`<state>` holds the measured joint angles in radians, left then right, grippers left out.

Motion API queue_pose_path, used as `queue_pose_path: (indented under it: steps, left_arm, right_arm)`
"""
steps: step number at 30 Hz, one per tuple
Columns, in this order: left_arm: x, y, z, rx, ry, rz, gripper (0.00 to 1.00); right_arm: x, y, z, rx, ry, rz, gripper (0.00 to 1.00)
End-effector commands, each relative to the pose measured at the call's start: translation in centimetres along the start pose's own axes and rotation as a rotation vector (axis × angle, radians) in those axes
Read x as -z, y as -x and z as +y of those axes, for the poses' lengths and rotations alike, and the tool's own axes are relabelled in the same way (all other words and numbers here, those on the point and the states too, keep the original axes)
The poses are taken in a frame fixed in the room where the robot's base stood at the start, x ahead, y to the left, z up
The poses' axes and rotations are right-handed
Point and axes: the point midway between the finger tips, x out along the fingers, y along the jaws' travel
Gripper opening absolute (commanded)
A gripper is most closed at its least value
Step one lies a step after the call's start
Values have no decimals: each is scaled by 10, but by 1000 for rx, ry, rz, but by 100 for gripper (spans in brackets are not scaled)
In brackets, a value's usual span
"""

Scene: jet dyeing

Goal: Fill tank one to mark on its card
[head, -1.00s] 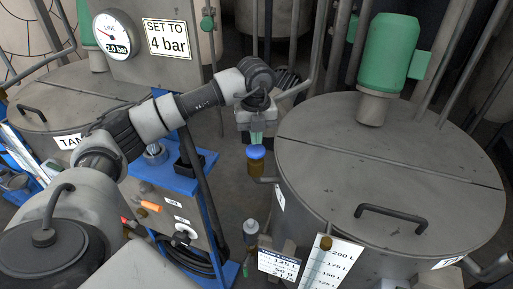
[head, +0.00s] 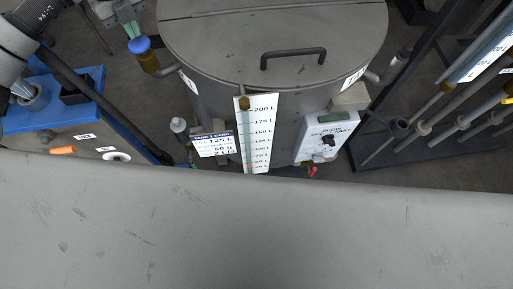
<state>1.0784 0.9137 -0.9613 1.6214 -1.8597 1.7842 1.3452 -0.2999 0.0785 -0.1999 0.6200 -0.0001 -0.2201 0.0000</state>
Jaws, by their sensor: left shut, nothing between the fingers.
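Tank one (head: 215,50) is a grey round tank with a flat lid and a black handle. The lower end of the scale is cut off by a grey surface, and I cannot read a level. A blue-capped valve (head: 140,44) sits on a brass-coloured pipe at the tank's left. My right gripper is out of view.
A white controller box (head: 327,138) with a dial and small display is right of the scale. A blue-framed panel (head: 65,115) is at the left. Pipes with valves (head: 465,125) stand at the right. A grey surface fills the bottom, close to the camera.

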Motion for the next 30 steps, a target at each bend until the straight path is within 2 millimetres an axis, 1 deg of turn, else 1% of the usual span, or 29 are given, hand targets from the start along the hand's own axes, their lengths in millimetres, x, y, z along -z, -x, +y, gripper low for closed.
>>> queue_pose_path:
  steps: [30]
  left_arm:
    - [0, -27, 0, -1, 0, 1, 0]
  right_arm:
    - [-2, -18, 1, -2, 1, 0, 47]
